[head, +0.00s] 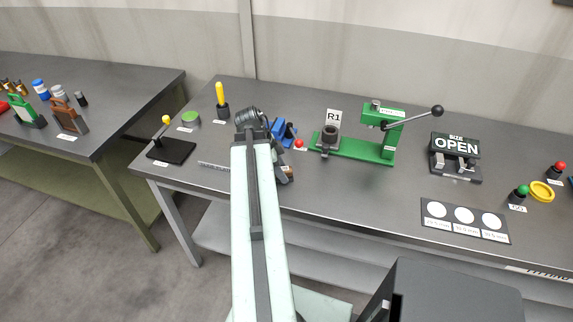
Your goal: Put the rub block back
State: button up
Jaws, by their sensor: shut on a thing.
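My arm reaches over the near edge of the middle bench, and its wrist is above the bench beside a blue device (279,131). My gripper is mostly hidden behind my own arm, and I cannot make out its fingertips. A small grey and brown piece (287,175) shows just right of the arm, low over the bench. It may be the rub block, but most of it is hidden. I cannot tell whether it touches the bench or is in my gripper.
A green press (360,148) with a lever and an R1 sign (333,116) stand right of my arm. A black stand (171,150) and a yellow-handled tool (221,101) stand left. An OPEN sign (456,147) is farther right. The left table (120,100) holds green and brown blocks.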

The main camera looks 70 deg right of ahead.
jog(key=shift+f+b, duration=0.25)
jog(key=shift+b, duration=0.05)
jog(key=o, duration=1.5)
jog(key=shift+r, duration=0.15)
jog(key=shift+c, duration=0.2)
jog(key=shift+r+p, duration=0.25)
jog(key=shift+p, duration=0.15)
jog(key=p+v, duration=1.1)
jog(key=v, duration=0.1)
jog(key=shift+f, duration=0.1)
